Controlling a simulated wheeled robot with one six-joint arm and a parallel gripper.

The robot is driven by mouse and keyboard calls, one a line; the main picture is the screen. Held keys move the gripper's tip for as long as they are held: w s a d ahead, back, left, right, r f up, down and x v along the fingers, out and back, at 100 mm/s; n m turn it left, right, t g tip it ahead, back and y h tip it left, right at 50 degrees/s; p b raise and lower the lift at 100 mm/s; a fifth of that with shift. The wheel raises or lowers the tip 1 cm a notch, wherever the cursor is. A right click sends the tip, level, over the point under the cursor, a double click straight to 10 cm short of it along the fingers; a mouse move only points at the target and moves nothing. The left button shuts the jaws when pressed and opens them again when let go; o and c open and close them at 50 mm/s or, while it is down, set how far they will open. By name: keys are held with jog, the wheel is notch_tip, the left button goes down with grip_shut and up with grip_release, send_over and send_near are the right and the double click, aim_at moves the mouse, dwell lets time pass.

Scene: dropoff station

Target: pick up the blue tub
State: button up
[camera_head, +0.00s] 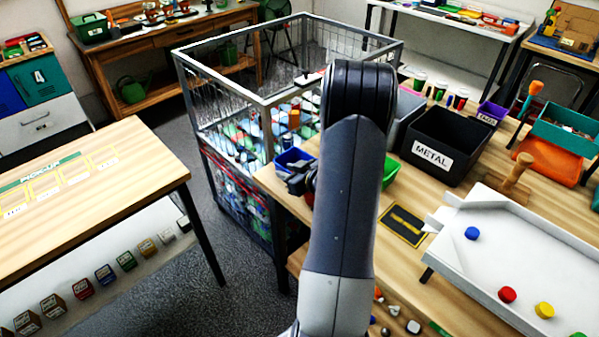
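A small blue tub (292,156) is at the left corner of the wooden workbench, beside the mesh cage. My gripper (297,180) is at the tub's near side, left of my arm. It is dark and small in this view, and my arm hides part of it. I cannot tell whether its fingers touch the tub or whether they are open or shut. The tub's base and right side are partly hidden by the gripper and arm.
A mesh cage (222,95) full of containers stands behind the tub. On the workbench are a green bin (390,172), a black METAL bin (433,157), a purple TAGS bin (491,113) and a white tray (480,262) with coloured discs. Floor shows left of the bench.

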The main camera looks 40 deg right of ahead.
jog(key=shift+f, duration=0.2)
jog(key=shift+c, duration=0.5)
jog(key=shift+s+f, duration=0.1)
grip_shut()
